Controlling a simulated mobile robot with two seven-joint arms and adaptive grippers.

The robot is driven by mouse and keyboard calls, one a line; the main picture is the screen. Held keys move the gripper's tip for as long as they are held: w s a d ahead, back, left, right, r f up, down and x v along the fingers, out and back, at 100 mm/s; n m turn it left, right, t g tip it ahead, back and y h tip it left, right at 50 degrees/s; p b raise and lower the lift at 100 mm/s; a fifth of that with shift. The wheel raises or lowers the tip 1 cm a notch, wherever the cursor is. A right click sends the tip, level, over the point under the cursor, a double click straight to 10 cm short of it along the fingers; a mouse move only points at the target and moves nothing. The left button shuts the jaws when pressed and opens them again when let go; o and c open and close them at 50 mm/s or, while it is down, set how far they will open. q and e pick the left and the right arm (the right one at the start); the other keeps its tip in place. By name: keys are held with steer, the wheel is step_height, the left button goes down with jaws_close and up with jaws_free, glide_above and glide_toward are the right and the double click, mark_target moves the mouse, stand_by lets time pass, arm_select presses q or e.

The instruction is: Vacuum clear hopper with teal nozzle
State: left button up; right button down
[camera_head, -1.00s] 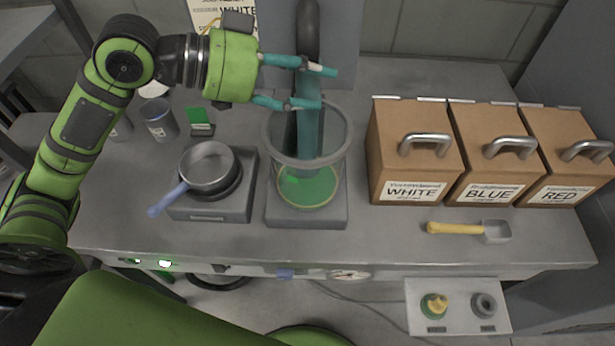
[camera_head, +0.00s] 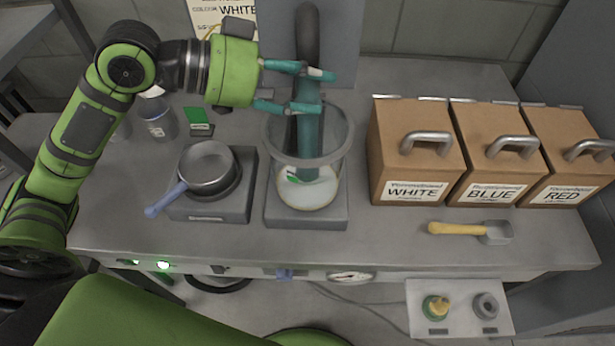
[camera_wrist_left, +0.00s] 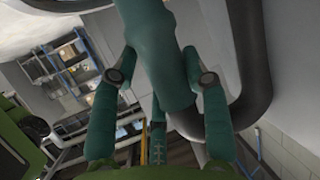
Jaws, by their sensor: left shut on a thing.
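The clear hopper (camera_head: 337,135) stands on a grey base at the middle of the bench. Its floor (camera_head: 308,190) is mostly pale, with a small green patch at the left. My left gripper (camera_head: 318,90) is above the hopper's rim, its teal fingers shut on the teal nozzle (camera_head: 308,125). The nozzle points down into the hopper, its lower end above the floor. In the left wrist view the nozzle (camera_wrist_left: 155,50) lies between the fingers. A dark hose (camera_head: 307,35) rises behind the nozzle. My right gripper is not in view.
Boxes labelled WHITE (camera_head: 415,155), BLUE (camera_head: 495,155) and RED (camera_head: 565,155) stand at the right. A yellow-handled scoop (camera_head: 460,229) lies before them. A pan (camera_head: 207,168) sits on a grey base left of the hopper. A button panel (camera_head: 458,307) is below the bench edge.

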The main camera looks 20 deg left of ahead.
arm_select(q)
steer(key=shift+f+b, duration=0.4)
steer(key=shift+f, duration=0.15)
stand_by(0.4)
steer(key=shift+r, duration=0.1)
stand_by(0.7)
step_height(320, 180, up, 18)
steer(key=p, duration=1.8)
stand_by(0.3)
